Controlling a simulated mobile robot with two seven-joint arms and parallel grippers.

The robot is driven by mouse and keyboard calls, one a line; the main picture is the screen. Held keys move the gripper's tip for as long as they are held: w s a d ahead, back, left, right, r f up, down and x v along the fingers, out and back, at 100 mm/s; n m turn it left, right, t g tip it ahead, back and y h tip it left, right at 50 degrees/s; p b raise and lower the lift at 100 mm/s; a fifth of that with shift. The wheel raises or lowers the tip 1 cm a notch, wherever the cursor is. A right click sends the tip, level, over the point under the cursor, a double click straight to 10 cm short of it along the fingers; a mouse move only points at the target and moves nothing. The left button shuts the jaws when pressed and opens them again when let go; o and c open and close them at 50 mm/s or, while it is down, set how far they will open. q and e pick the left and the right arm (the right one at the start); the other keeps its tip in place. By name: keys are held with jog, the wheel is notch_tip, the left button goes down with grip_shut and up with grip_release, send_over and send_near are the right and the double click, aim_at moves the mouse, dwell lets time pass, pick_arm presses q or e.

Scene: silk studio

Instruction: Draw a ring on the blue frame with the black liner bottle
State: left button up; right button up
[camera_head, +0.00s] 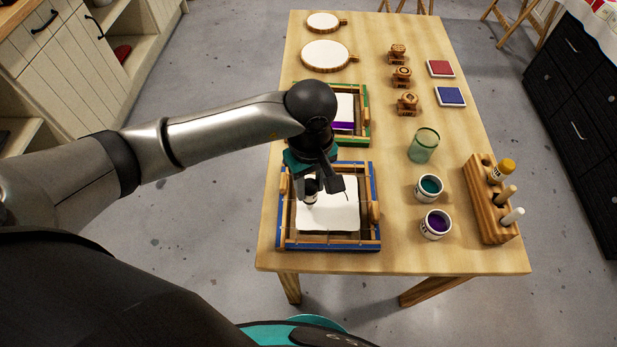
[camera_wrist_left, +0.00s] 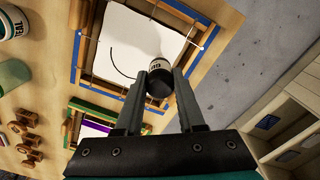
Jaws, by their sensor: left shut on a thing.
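The blue frame (camera_head: 281,232) lies near the table's front left, with white silk (camera_head: 335,215) stretched inside it. My left gripper (camera_head: 323,186) is above the silk, shut on the black liner bottle (camera_head: 310,193). In the left wrist view the bottle (camera_wrist_left: 157,46) has a white label and black end, and it sits between the fingers (camera_wrist_left: 165,78). A thin black curved line (camera_wrist_left: 117,62) is on the silk beside the bottle, an open arc. I cannot tell whether the bottle's tip touches the silk. My right gripper is not in view.
A green frame (camera_head: 367,122) with a purple band lies behind. Teal (camera_head: 429,188) and purple (camera_head: 436,224) paint pots and a green glass (camera_head: 423,146) stand to the right. A wooden rack (camera_head: 479,205) holds a yellow-capped bottle (camera_head: 502,171). Stamps and ink pads are farther back.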

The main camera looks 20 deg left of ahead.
pick_arm(q)
jog(key=shift+w+d+b, duration=0.55)
jog(key=shift+d+b, duration=1.65)
jog(key=shift+d, duration=1.45)
jog(key=w+a+r+b, duration=0.1)
jog(key=w+r+b, duration=0.1)
jog(key=w+r, duration=0.2)
jog(key=shift+w+r+b, duration=0.2)
jog(key=shift+w+b, duration=0.15)
jog(key=shift+w, duration=0.3)
dwell(0.7)
